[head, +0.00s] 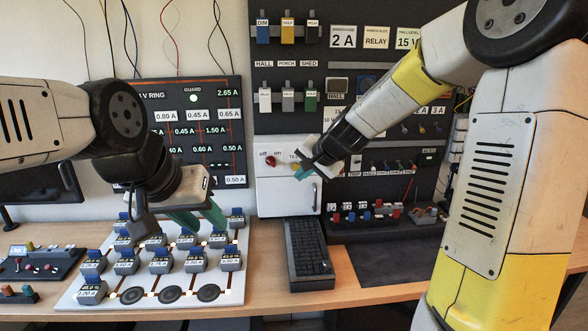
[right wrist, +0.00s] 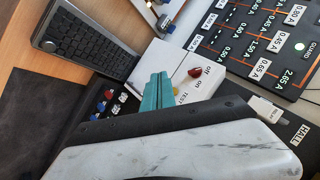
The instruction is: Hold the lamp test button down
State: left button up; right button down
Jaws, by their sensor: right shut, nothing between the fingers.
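The white switch box (head: 273,190) on the wall has a red knob (head: 271,160) under "off" and "on", and a TEST label. In the right wrist view the box (right wrist: 200,65) shows the red knob (right wrist: 194,73) and the TEST lettering (right wrist: 181,98) beside my fingers. The test button itself is hidden or too small to make out. My right gripper (head: 304,172) is shut and empty in front of the box near TEST; its teal fingers (right wrist: 155,93) show together. I cannot tell whether they touch. My left gripper (head: 199,216) is open and empty above the white board.
The white board (head: 236,285) with several labelled blocks lies on the left of the table. A black keyboard (head: 308,255) lies below the box, with a dark mat (head: 395,267) to its right. The GUARD panel (head: 190,88) is on the wall, left of the box.

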aim_at(295, 167)
jog(key=w+f+m, duration=0.4)
jog(key=w+f, duration=0.3)
jog(key=w, duration=0.1)
jog(key=shift+t, duration=0.3)
jog(key=shift+w, duration=0.2)
jog(key=w, duration=0.8)
jog(key=shift+w+a, duration=0.25)
jog(key=shift+a, duration=0.05)
jog(key=shift+w, duration=0.1)
dwell(1.3)
jog(key=shift+w, duration=0.3)
